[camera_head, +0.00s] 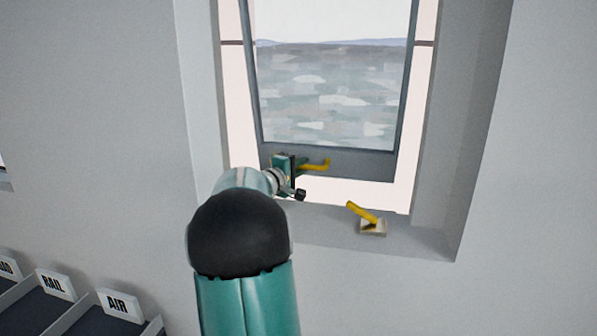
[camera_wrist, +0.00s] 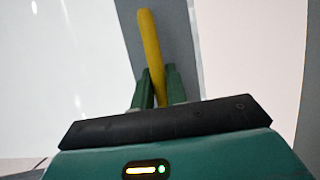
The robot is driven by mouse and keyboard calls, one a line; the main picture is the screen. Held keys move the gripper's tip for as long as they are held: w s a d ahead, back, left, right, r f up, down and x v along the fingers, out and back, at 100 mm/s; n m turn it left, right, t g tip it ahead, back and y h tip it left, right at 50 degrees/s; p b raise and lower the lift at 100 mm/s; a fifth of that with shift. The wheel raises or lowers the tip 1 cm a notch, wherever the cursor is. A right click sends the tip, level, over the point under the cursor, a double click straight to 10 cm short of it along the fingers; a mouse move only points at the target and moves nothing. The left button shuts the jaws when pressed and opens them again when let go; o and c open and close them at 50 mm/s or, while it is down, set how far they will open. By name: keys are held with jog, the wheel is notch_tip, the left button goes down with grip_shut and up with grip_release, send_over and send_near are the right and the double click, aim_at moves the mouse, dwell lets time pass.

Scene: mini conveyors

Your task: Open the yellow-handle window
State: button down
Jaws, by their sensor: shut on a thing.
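The window (camera_head: 385,162) has a grey frame and stands tilted in its opening, with pale gaps around its sides and lower edge. Its yellow handle (camera_head: 318,166) is at the bottom of the frame. In the wrist view the yellow handle (camera_wrist: 150,50) runs up from between the two green fingers. My gripper (camera_head: 294,166) is at the handle's left end in the head view and shut on it; it also shows in the wrist view (camera_wrist: 157,88). My arm hides part of the sill and wall below the window.
A second yellow lever (camera_head: 362,212) on a pale base sits on the sill (camera_head: 420,238), right of my arm. Deep wall recess sides (camera_head: 465,120) flank the window. At the lower left are dark chutes with signs reading RAIL (camera_head: 56,284) and AIR (camera_head: 119,304).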

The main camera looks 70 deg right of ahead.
jog(key=shift+w+r, duration=0.1)
jog(key=shift+r, duration=0.05)
jog(key=c, duration=1.4)
grip_release()
jog(key=v, duration=1.3)
jog(key=shift+a, duration=0.45)
